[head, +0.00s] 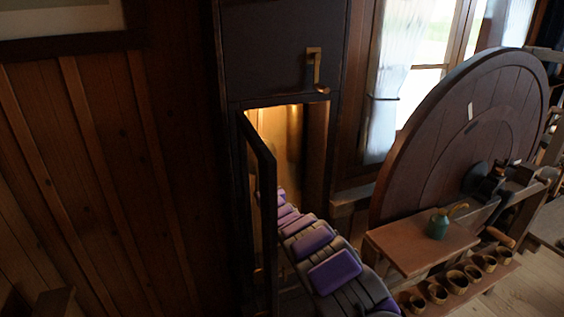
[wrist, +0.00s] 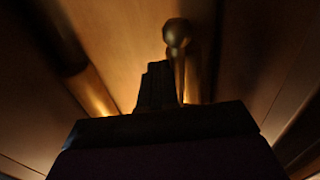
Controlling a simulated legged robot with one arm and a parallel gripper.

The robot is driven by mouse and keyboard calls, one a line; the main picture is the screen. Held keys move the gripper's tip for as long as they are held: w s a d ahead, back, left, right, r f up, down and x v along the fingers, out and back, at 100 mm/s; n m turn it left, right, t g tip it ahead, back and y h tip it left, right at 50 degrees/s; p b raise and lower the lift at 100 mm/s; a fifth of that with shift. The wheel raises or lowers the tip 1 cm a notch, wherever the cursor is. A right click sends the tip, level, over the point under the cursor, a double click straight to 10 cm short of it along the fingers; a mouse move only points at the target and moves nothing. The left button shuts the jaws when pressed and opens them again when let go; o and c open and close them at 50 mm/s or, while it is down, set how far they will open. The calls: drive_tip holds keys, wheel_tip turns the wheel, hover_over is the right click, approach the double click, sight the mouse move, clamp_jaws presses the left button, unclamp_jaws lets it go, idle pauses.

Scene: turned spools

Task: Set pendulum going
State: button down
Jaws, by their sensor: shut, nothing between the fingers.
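A tall dark case (head: 280,50) stands against the wall with its narrow door (head: 262,200) swung open and a warm glow inside. My segmented arm reaches through the opening, and its end is hidden inside in the head view. In the wrist view my gripper (wrist: 156,72) is shut and empty, a dark shape inside the case. Right beside it is a brass-coloured ball on a slim rod (wrist: 177,35), which looks like the pendulum. The ball lies just above and right of the fingertips in the picture. I cannot tell whether the fingers touch the rod.
The case's side walls close in around my gripper. To the right stand a large wooden wheel (head: 450,130), a small bench (head: 405,250) with a green can (head: 438,226), and several wooden cups (head: 457,282) on a low shelf. A curtained window (head: 400,75) is behind.

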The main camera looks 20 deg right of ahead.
drive_tip(key=s+p, duration=0.4)
drive_tip(key=s, duration=0.5)
drive_tip(key=shift+s+d, duration=0.15)
drive_tip(key=shift+d, duration=0.05)
drive_tip(key=shift+r, duration=0.1)
drive_tip(key=s+d+r+m+g+h, duration=0.2)
drive_tip(key=s+d+r+g+h, duration=0.15)
drive_tip(key=s, duration=0.45)
drive_tip(key=s+d+r+m+g+h, duration=0.1)
drive_tip(key=s+d+r+g+h, duration=0.15)
drive_tip(key=s+r+g, duration=0.4)
drive_tip(key=s+a+n+g+y, duration=0.1)
drive_tip(key=s+a+g, duration=0.2)
drive_tip(key=s, duration=1.2)
drive_tip(key=s+a+g+y, duration=0.2)
drive_tip(key=s+a, duration=0.7)
drive_tip(key=s, duration=0.6)
drive_tip(key=s+a+n+g+y, duration=0.1)
drive_tip(key=s+a+g, duration=0.3)
drive_tip(key=s, duration=1.2)
drive_tip(key=shift+a+f+n+g+y, duration=0.35)
drive_tip(key=shift+a+y, duration=0.35)
drive_tip(key=shift+a, duration=0.35)
